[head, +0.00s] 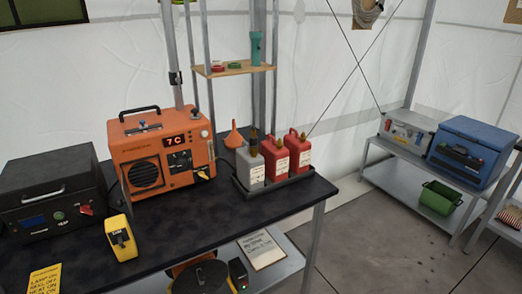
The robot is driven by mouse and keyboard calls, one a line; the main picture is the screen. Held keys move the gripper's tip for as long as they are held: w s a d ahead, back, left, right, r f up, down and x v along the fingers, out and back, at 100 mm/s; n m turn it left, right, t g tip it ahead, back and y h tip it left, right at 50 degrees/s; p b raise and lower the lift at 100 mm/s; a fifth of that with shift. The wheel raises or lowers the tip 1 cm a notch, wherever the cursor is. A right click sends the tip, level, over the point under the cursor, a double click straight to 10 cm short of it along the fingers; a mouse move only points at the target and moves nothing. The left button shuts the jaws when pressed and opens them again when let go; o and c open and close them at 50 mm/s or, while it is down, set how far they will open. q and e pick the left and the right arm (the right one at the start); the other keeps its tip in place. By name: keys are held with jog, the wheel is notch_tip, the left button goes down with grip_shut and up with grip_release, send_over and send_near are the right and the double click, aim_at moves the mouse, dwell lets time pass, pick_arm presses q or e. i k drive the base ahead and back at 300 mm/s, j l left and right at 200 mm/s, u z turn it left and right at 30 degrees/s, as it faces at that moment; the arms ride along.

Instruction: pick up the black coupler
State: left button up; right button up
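I cannot pick out a black coupler with certainty in the head view. A small dark item with red and green parts (238,272) sits on the lower shelf under the dark table (270,207), too small to name. Next to it is a round black thing with orange-yellow edges (200,278), partly cut off by the frame's bottom edge.
A blue cooler (470,150) stands right. Table front is mostly clear.

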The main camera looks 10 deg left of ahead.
aim_at(254, 140)
jog(key=i+l, duration=0.2)
jog(key=l, duration=0.15)
jog(key=i+l+u, duration=0.1)
jog(key=l, duration=0.25)
jog(key=i+l, duration=0.25)
jog(key=l+u, duration=0.05)
jog(key=l, duration=0.05)
